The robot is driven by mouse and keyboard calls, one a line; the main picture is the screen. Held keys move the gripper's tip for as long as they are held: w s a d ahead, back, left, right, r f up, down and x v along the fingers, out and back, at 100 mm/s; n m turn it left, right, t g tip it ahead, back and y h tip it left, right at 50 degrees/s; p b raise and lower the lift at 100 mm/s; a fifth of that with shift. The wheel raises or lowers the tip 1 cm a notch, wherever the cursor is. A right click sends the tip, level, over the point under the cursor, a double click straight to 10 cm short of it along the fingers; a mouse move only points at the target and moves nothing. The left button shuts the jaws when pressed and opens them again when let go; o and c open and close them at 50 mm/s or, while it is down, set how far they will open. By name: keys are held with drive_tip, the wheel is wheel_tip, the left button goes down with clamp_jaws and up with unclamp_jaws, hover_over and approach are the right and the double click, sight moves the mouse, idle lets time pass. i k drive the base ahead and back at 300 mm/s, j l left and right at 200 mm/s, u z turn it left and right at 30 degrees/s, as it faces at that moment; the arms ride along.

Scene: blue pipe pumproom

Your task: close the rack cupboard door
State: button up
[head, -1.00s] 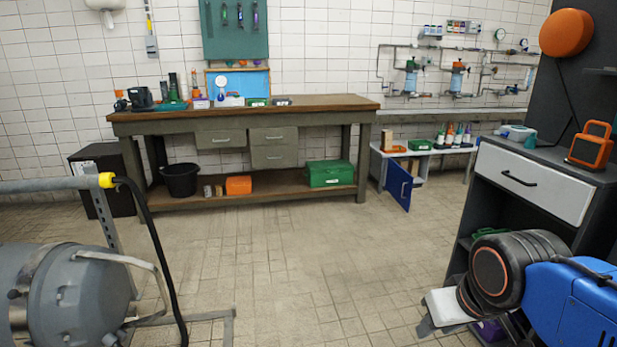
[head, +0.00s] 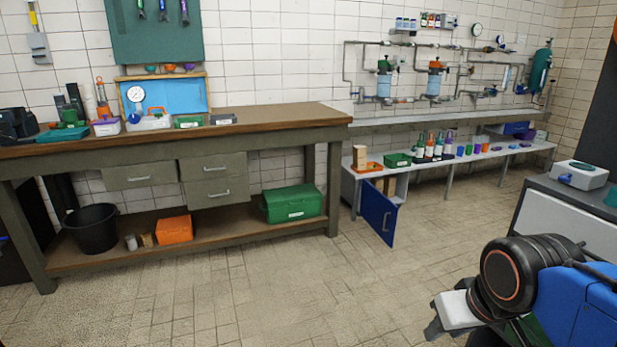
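The rack cupboard door (head: 379,212) is a small blue panel with a grey handle. It stands open at the left end of the low white rack (head: 420,170) along the back wall, swung out over the floor. Part of the cupboard's inside shows behind it, with small light-coloured items. My gripper (head: 436,318) is at the lower right, well in front of the door and apart from it. Only its pale body and dark tips show, and its finger gap is not clear.
A long wooden workbench (head: 250,124) stands left of the rack, with a green box (head: 292,204) and a black bucket (head: 92,228) on its lower shelf. A grey cabinet with a white drawer (head: 568,228) is close on the right. The tiled floor (head: 290,285) towards the door is clear.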

sight(379, 211)
drive_tip(key=i+u, duration=0.25)
drive_tip(key=i, duration=0.4)
drive_tip(key=i+l+u, duration=0.2)
drive_tip(key=i, duration=0.45)
drive_tip(key=i+j+z, duration=0.3)
drive_tip(key=z, duration=0.2)
drive_tip(key=i+j+z, duration=0.65)
drive_tip(key=j+z, duration=0.3)
drive_tip(key=i+j+z, duration=0.15)
drive_tip(key=i, duration=0.2)
drive_tip(key=i+j+z, duration=0.15)
drive_tip(key=i, duration=0.2)
